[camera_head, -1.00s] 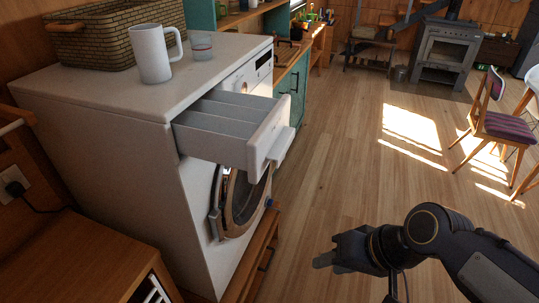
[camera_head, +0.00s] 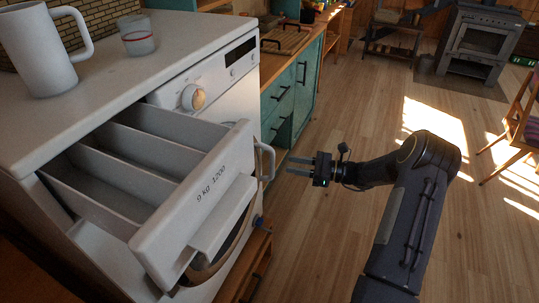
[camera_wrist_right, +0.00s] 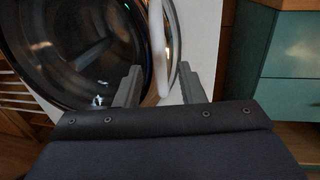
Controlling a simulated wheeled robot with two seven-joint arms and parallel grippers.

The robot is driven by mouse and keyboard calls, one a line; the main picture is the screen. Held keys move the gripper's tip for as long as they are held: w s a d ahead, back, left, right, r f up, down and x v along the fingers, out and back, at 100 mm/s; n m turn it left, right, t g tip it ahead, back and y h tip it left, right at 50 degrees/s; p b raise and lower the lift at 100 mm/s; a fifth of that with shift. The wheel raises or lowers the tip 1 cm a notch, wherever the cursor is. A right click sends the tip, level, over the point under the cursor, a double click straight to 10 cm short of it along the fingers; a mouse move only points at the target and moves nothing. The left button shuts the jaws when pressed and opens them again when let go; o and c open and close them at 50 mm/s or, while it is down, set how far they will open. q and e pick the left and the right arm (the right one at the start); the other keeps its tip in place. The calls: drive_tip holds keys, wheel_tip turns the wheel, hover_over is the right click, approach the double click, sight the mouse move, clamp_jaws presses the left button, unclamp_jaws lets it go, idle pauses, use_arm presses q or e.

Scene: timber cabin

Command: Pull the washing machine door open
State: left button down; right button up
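The white washing machine (camera_head: 225,95) stands at the left in the head view, with its detergent drawer (camera_head: 190,205) pulled out over the front. The drawer hides most of the round door (camera_head: 205,268). In the right wrist view the door (camera_wrist_right: 75,50) shows dark glass and a metal rim, and looks shut. A white handle (camera_head: 268,160) stands out from the front; it also shows in the wrist view (camera_wrist_right: 158,45). My right gripper (camera_head: 288,166) is open and empty, pointing at this handle with a small gap. In the wrist view the handle lines up between the fingers. My left gripper is out of view.
The open drawer juts out above the door. Teal cabinets (camera_head: 305,85) stand beyond the machine.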

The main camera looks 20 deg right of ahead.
sight(272, 161)
drive_tip(key=x, duration=0.7)
drive_tip(key=shift+w+a+p, duration=0.15)
drive_tip(key=shift+a+p, duration=0.1)
drive_tip(key=shift+p, duration=0.1)
clamp_jaws()
